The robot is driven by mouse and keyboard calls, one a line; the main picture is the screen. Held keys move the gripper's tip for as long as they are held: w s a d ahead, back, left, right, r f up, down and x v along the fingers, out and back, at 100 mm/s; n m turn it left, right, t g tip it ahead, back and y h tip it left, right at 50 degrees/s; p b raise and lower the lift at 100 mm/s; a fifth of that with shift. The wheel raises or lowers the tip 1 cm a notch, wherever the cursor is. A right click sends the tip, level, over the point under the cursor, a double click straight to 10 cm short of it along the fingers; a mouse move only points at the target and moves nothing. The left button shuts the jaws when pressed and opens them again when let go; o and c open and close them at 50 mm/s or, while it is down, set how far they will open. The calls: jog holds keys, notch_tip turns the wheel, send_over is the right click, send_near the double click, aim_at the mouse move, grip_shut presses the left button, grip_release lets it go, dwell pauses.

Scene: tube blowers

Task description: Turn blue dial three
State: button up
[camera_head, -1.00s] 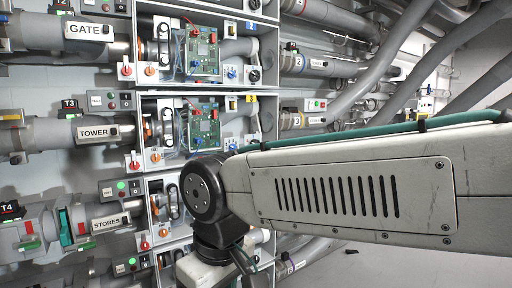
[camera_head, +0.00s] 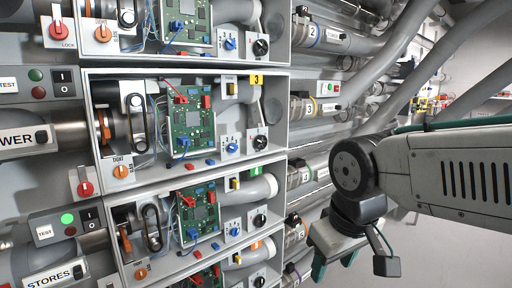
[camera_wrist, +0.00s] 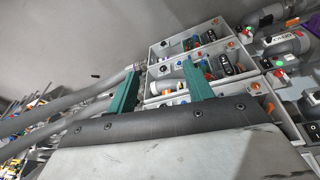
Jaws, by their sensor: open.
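My gripper (camera_head: 335,268) is below and right of this box in the head view, apart from the dial. In the wrist view my gripper (camera_wrist: 160,68) has its two green fingers spread wide with nothing held. Grey boxes show beyond the fingers there, but I cannot tell which is box three.
Similar boxes, each with a blue dial, sit above (camera_head: 231,43) and below (camera_head: 217,246). Box three also holds a green circuit board (camera_head: 193,125) and an orange dial (camera_head: 121,171). Grey pipes (camera_head: 395,75) run along the right. Open floor and wall lie at the far right.

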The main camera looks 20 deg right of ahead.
jog(key=w+d+r+n+t+h, duration=0.1)
jog(key=w+t, duration=0.1)
jog(key=w, duration=0.4)
jog(key=w+d+r+n+t, duration=0.1)
jog(key=w+d+t, duration=0.1)
jog(key=w, duration=0.4)
jog(key=n+t+y, duration=0.7)
jog(key=n+t, duration=0.3)
jog(key=n, duration=0.3)
send_near(234, 149)
jog(key=w, duration=0.2)
jog(key=x, duration=0.7)
jog(key=shift+s+a+r, duration=0.1)
jog(key=shift+a, duration=0.2)
jog(key=c, duration=0.9)
